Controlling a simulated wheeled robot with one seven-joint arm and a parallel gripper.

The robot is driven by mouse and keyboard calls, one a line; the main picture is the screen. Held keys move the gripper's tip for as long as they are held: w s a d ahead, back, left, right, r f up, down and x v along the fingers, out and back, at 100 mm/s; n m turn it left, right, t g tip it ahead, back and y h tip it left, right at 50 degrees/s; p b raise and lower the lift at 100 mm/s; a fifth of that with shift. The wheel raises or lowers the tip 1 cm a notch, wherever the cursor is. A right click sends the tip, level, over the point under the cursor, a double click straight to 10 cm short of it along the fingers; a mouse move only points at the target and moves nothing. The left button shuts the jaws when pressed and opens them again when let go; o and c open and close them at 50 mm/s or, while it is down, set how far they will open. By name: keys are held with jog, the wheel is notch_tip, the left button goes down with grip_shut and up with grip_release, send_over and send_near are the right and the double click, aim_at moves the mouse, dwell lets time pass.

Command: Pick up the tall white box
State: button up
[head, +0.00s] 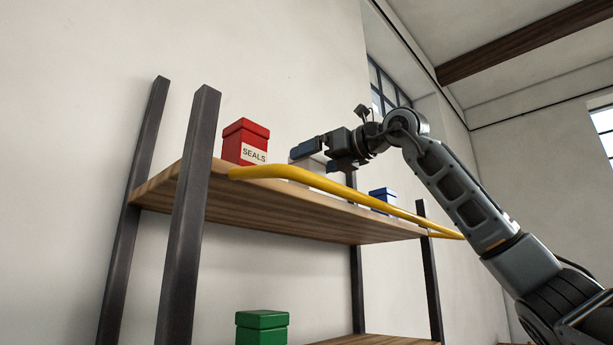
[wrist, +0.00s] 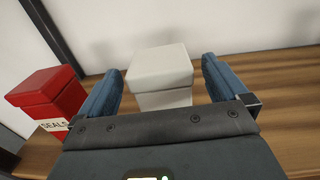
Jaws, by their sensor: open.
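The tall white box (wrist: 161,78) has a lid and stands upright on the wooden shelf. In the wrist view it lies ahead, between the two blue fingers of my gripper (wrist: 163,80), with a gap on each side. In the head view the white box (head: 307,164) is mostly hidden behind my gripper (head: 325,155). The gripper is open and holds nothing. The lower part of the box is hidden by the gripper body in the wrist view.
A red box labelled SEALS (head: 246,141) stands left of the white box, close to my left finger. A blue box (head: 383,200) stands farther right. A yellow rail (head: 330,185) runs along the shelf front. A green box (head: 262,328) is on the shelf below. A wall is behind.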

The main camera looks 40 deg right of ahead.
jog(key=w, duration=0.3)
jog(key=shift+a+p, duration=0.1)
jog(key=shift+p, duration=0.3)
jog(key=shift+s, duration=0.1)
jog(key=c, duration=1.3)
jog(key=shift+o, duration=0.2)
jog(key=shift+r, duration=0.1)
